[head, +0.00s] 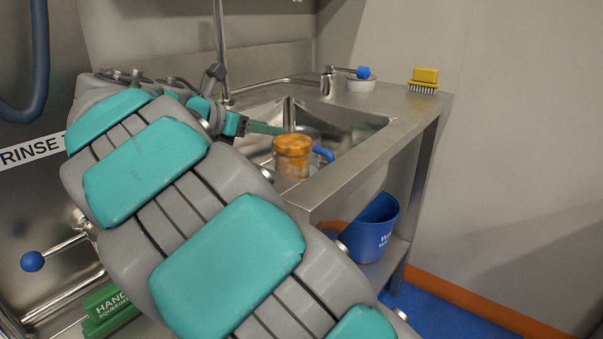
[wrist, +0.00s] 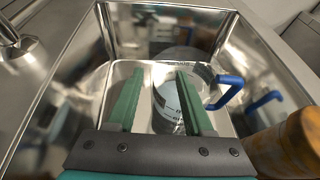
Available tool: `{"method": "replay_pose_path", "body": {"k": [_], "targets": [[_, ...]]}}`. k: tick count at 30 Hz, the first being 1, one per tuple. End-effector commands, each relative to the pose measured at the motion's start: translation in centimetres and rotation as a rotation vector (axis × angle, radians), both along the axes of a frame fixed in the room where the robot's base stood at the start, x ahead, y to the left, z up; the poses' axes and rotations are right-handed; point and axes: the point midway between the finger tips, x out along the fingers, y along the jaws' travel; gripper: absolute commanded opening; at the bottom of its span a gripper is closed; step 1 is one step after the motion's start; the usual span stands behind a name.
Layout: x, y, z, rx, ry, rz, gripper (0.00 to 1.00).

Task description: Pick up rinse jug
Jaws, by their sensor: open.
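The rinse jug stands in the sink basin. In the wrist view its greyish body (wrist: 168,104) with dark printed markings shows between and beyond my fingers, and its blue handle (wrist: 228,92) sticks out to the right. In the head view the blue handle (head: 325,154) shows beside an orange-brown jar, which hides most of the jug. My gripper (wrist: 156,88) has two green fingers, open and apart, over the jug. In the head view, a green finger of my gripper (head: 266,128) reaches over the basin. Whether the fingers touch the jug cannot be told.
The orange-brown jar (head: 292,157) is close at the right of my gripper, also in the wrist view (wrist: 287,145). The steel sink walls (wrist: 262,50) surround the jug. A tap (head: 328,82) and yellow brush (head: 424,79) stand behind. A blue bucket (head: 372,229) sits below.

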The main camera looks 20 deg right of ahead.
Motion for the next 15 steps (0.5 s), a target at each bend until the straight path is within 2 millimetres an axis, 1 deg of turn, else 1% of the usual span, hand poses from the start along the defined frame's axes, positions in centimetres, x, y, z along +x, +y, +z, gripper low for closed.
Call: {"method": "replay_pose_path", "body": {"k": [5,9,12,15], "targets": [[0.5,-1.3,-0.6,-0.001,0.002,-0.003,0.52],[1.4,-3.0,-1.5,0.002,0.003,-0.005,0.52],[2.1,-3.9,-1.9,0.000,0.001,-0.002,0.52],[2.3,-4.2,-2.0,0.000,-0.001,0.000,0.52]]}}
